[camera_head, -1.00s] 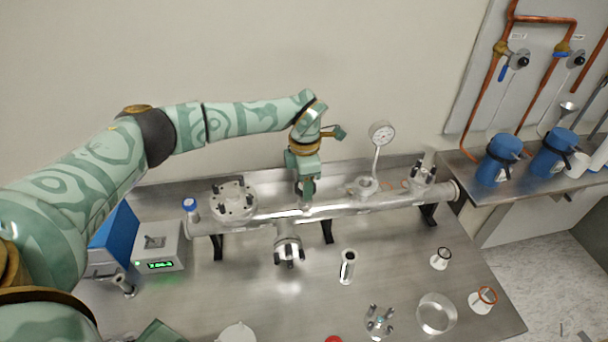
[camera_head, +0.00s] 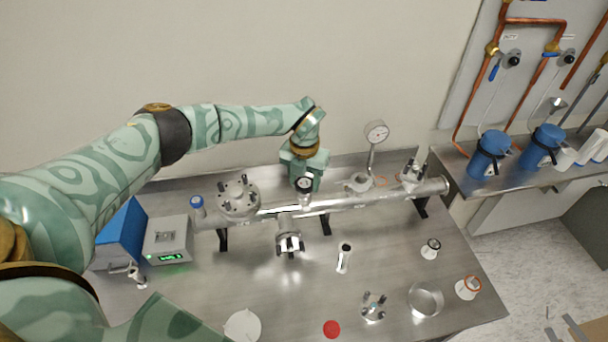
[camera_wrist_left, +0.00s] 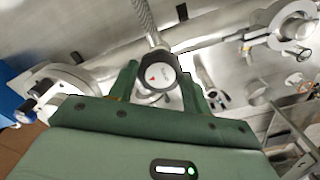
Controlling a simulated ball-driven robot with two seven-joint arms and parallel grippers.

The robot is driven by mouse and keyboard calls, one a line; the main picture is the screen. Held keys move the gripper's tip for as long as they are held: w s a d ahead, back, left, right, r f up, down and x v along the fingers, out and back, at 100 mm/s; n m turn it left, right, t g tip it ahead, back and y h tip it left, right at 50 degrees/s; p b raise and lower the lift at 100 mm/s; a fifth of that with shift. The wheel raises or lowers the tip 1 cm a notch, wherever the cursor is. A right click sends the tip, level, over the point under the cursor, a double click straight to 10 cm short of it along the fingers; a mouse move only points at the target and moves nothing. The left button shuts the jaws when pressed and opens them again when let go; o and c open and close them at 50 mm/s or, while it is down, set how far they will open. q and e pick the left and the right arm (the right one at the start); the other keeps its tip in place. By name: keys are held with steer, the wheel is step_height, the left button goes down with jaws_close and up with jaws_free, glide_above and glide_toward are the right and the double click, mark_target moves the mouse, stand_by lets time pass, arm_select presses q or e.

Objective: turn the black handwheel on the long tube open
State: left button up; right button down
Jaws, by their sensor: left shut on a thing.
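The long metal tube (camera_head: 355,203) lies across the bench on black supports. The handwheel (camera_head: 304,184) stands on top of the tube near its middle, with a dark rim and a pale round top. In the head view my left gripper (camera_head: 304,182) comes down from behind the tube. My right gripper is not in view.
A flanged port (camera_head: 238,197) stands left of the handwheel, and a pressure gauge (camera_head: 377,132) stands to its right. A grey box with a green display (camera_head: 167,243) is at the left. Loose fittings, a red disc (camera_head: 332,329) and a ring (camera_head: 425,300) lie on the front bench.

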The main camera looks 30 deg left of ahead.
arm_select(q)
steer(key=n, duration=0.1)
steer(key=n+p, duration=0.1)
steer(key=n, duration=0.1)
steer(key=n+p, duration=0.1)
steer(key=shift+r+n, duration=0.25)
steer(key=shift+n, duration=0.05)
steer(key=n+p, duration=0.2)
steer(key=n, duration=0.2)
steer(key=shift+w+n+p, duration=0.1)
steer(key=shift+n+p, duration=0.2)
steer(key=shift+p, duration=0.05)
steer(key=n+p, duration=0.2)
steer(key=n, duration=0.3)
steer(key=shift+p, duration=0.4)
steer(key=shift+f+n+p, duration=0.1)
steer(key=shift+n+p, duration=0.6)
steer(key=shift+n, duration=1.1)
steer(key=o, duration=1)
steer(key=shift+f, duration=0.1)
steer(key=shift+c, duration=0.2)
